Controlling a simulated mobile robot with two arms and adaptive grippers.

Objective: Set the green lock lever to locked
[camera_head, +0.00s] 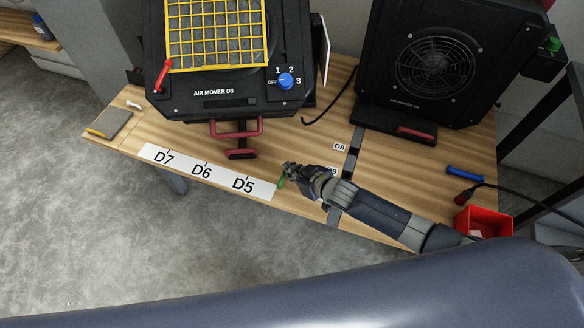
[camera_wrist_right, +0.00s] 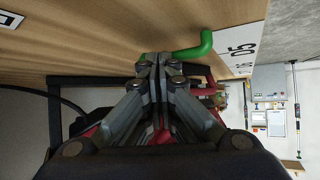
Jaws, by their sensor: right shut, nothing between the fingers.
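The green lock lever (camera_head: 281,181) shows in the head view at the right end of the white label strip, beside my right gripper (camera_head: 288,167). In the right wrist view the green lever (camera_wrist_right: 200,46) is a bent bar by the table edge, its bend just right of the fingertips. My right gripper (camera_wrist_right: 160,58) is shut with nothing between its fingers. Its tips are close to the lever's left end; I cannot tell if they touch it. Part of the lever is hidden by the gripper. My left gripper is not in view.
The air mover D3 (camera_head: 215,98) with red handles stands behind the label strip (camera_head: 205,171). A second black air mover (camera_head: 380,95) stands at the back right. A blue tool (camera_head: 465,173) and red bin (camera_head: 480,220) lie at right. A notepad (camera_head: 109,123) lies at left.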

